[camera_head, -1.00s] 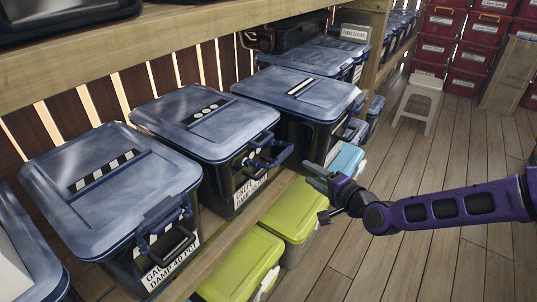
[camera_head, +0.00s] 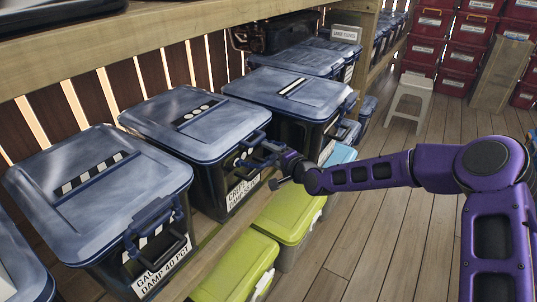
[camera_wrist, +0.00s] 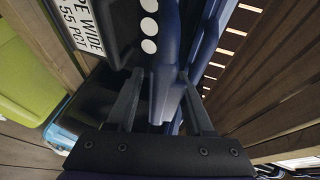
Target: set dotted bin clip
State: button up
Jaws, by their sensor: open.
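The dotted bin (camera_head: 198,148) is the middle black bin on the shelf, with white dots on its blue lid. Its blue clip (camera_head: 250,141) is on the front side, partly hidden by my gripper. My gripper (camera_head: 268,153) is open at the bin's front, at the clip. In the wrist view my gripper (camera_wrist: 160,72) has one finger on each side of a blue part (camera_wrist: 165,95), which looks like the clip. White dots (camera_wrist: 149,25) on the bin's front show just beyond. I cannot tell whether the fingers touch the clip.
A striped-lid bin (camera_head: 65,212) stands at left, with its clip (camera_head: 150,226) at its front. Another blue-lidded bin (camera_head: 300,95) stands at right. Green-lidded bins (camera_head: 287,215) sit low under the shelf edge. A white stool (camera_head: 410,98) stands on the open floor.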

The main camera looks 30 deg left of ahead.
jog(key=shift+w+a+f, duration=0.1)
jog(key=shift+w+a, duration=0.05)
jog(key=shift+a, duration=0.15)
jog(key=shift+c, duration=0.4)
grip_shut()
dwell(0.9)
